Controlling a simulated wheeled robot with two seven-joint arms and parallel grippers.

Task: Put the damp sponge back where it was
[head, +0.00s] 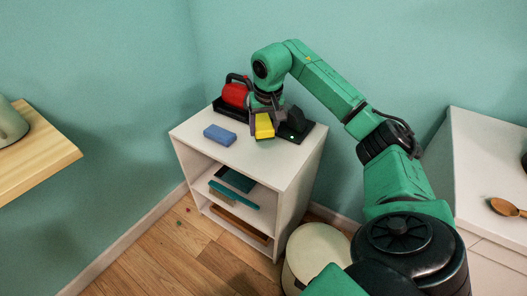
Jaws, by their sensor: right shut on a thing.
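My right gripper (266,113) reaches down over the top of a white shelf unit (196,150). It is shut on a yellow block (264,127) that looks like a sponge. I cannot tell whether the yellow block touches the top. A blue block (220,135), also sponge-like, lies flat on the top to the left of the gripper. I cannot tell from the picture which one is damp. My left gripper is out of view.
Behind the gripper, a red iron-like object (235,94) stands on a black base, partly hidden. Shelves below hold a teal item (235,180) and other flat things. A round cream stool or bin (318,255) stands in front. A wooden spoon (503,207) lies on the right cabinet.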

